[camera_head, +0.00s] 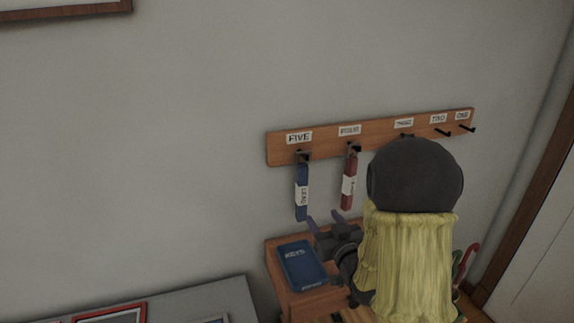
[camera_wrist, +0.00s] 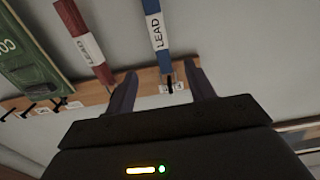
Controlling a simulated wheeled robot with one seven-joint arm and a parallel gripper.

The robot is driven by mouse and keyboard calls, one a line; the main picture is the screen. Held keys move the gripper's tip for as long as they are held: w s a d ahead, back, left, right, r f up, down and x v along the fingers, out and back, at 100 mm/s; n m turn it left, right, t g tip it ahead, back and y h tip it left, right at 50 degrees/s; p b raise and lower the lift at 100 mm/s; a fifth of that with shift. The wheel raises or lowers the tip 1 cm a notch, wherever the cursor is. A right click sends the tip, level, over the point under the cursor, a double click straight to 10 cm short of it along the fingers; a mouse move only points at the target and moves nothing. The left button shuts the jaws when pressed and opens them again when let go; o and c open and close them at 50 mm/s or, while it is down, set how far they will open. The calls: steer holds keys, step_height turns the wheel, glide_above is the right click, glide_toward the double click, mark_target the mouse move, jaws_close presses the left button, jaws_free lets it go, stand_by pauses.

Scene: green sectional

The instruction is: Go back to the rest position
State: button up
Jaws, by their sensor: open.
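My gripper (camera_head: 325,222) is open and empty, in front of the wall below a wooden hook rack (camera_head: 375,136). In the wrist view, my gripper's fingers (camera_wrist: 161,88) stand apart. A blue lead (camera_head: 302,192) hangs from the hook labelled FIVE. In the wrist view the blue lead (camera_wrist: 153,25) appears beyond the gap between the fingers, apart from them. A red lead (camera_head: 348,182) hangs from the hook labelled FOUR; it also shows in the wrist view (camera_wrist: 82,40). My arm hides part of the rack in the head view.
A green item (camera_wrist: 32,62) hangs beside the red lead in the wrist view. A blue tray marked KEYS (camera_head: 302,265) sits on a wooden cabinet (camera_head: 277,246) below the rack. A grey surface (camera_head: 225,295) with a red frame (camera_head: 118,314) is at lower left.

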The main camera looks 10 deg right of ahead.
steer(key=s+a+f+m+g+h+p, duration=0.1)
steer(key=s+f+g, duration=0.1)
steer(key=s+g, duration=0.5)
steer(key=s+a+f+m+g+h+p, duration=0.1)
steer(key=s+f+g+h+p, duration=0.1)
steer(key=s+g, duration=0.6)
steer(key=s, duration=0.5)
steer(key=shift+s+a+p, duration=0.3)
steer(key=shift+a, duration=0.05)
steer(key=shift+f, duration=0.1)
